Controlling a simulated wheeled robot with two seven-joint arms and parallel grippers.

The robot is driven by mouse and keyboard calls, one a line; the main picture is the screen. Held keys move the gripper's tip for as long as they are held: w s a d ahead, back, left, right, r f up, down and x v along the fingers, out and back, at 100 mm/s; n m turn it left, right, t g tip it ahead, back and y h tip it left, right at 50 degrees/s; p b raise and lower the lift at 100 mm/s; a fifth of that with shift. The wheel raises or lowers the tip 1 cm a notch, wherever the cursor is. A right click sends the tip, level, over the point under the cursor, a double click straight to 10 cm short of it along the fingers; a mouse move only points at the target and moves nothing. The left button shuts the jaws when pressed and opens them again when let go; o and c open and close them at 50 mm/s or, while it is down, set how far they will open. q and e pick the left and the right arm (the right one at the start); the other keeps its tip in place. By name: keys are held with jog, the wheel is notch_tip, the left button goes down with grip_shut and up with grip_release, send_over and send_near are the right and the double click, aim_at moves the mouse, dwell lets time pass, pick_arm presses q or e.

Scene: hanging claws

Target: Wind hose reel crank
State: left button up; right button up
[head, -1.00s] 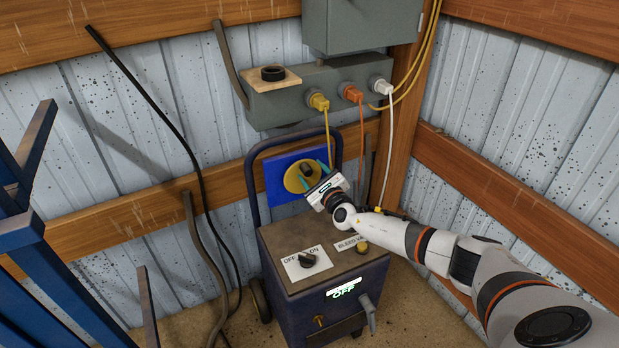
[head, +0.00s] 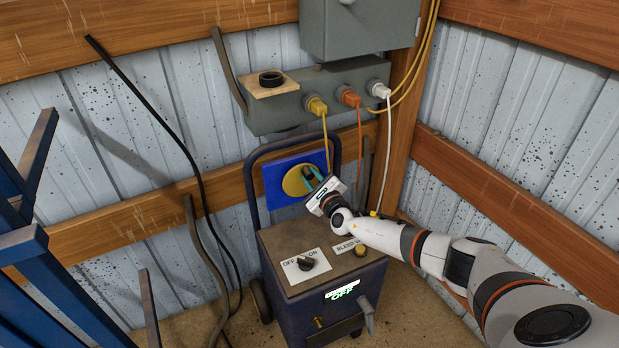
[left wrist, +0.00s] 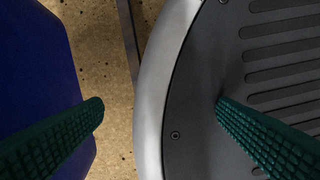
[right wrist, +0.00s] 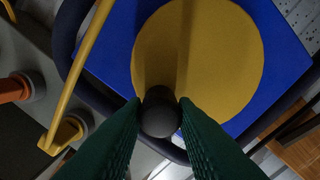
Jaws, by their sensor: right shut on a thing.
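The hose reel shows as a yellow disc (head: 292,184) on a blue square panel (head: 274,200), behind the dark cart. In the right wrist view the yellow disc (right wrist: 205,60) fills the upper middle, with a dark round crank knob (right wrist: 160,112) in front of it. My right gripper (head: 311,177) is shut on this knob; its green fingers touch both sides. In the head view the fingers and gripper body mostly hide the knob. My left gripper (left wrist: 160,105) is open and empty in its wrist view, its fingers wide apart, and is outside the head view.
A dark cart (head: 322,262) with a switch and a valve knob stands below the reel. Yellow (head: 327,140), orange (head: 361,145) and white (head: 387,150) cords hang close to my right gripper from a grey box (head: 285,112). Blue framework (head: 30,250) stands at left.

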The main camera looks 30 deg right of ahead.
jog(key=shift+w+a+f, duration=0.1)
jog(key=shift+f, duration=0.25)
jog(key=shift+a+r+n+p, duration=0.15)
jog(key=shift+a+n+p, duration=0.2)
jog(key=shift+n, duration=0.25)
jog(key=shift+a+n+p, duration=0.3)
jog(key=shift+a+n, duration=0.2)
jog(key=shift+n, duration=0.2)
pick_arm(q)
jog(key=shift+a+f, duration=0.1)
jog(key=shift+f, duration=0.1)
pick_arm(e)
jog(key=shift+f, duration=0.2)
jog(key=o, duration=0.7)
jog(key=shift+a, duration=0.15)
jog(key=shift+c, duration=0.2)
jog(key=o, duration=0.6)
jog(key=shift+w+a+f, duration=0.1)
jog(key=shift+f, duration=0.05)
jog(key=o, duration=0.7)
